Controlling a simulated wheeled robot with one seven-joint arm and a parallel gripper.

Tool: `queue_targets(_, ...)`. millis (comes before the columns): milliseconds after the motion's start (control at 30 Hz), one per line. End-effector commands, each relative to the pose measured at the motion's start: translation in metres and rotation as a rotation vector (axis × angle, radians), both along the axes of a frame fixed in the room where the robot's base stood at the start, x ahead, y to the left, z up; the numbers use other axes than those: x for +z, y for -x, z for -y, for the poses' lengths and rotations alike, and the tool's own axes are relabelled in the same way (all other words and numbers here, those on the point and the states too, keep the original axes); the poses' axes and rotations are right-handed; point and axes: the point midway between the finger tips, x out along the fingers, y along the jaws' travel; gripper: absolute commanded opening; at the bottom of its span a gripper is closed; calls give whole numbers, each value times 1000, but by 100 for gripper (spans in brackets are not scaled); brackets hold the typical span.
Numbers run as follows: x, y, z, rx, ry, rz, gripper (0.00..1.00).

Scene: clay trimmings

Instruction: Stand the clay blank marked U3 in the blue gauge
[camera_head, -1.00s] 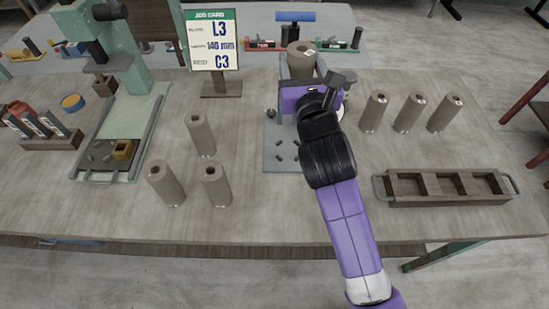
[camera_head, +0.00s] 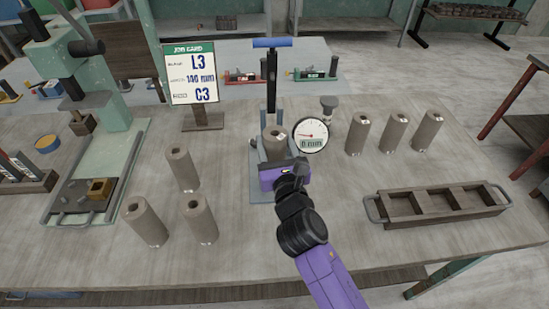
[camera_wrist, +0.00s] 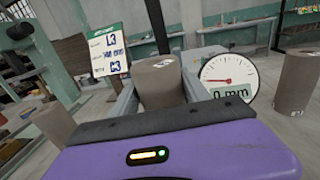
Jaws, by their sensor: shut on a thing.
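My gripper (camera_head: 274,152) is shut on a grey-brown clay blank (camera_head: 272,135), a hollow cylinder with a small white label whose mark I cannot read. The blank is upright at the gauge (camera_head: 256,188), in front of its dark post under the blue crossbar (camera_head: 272,43). The gauge dial (camera_head: 310,135) reads 0 mm. In the wrist view the blank (camera_wrist: 158,82) sits between my grey fingers, with the dial (camera_wrist: 229,77) to its right. My gripper hides the blank's foot, so I cannot tell whether it touches the gauge base.
Three blanks (camera_head: 183,170) stand left of the gauge and three more (camera_head: 395,132) to its right. A wooden tray (camera_head: 437,206) with three compartments lies front right. A job card (camera_head: 193,74) reads L3, 140 mm, C3. A green press (camera_head: 105,150) stands at left.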

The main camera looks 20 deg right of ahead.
Motion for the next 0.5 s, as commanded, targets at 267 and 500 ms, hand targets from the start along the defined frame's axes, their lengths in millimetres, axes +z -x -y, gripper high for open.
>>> queue_targets(267,-32,0,0,1,0,2,0)
queue_targets(500,-43,0,0,2,1,5,0)
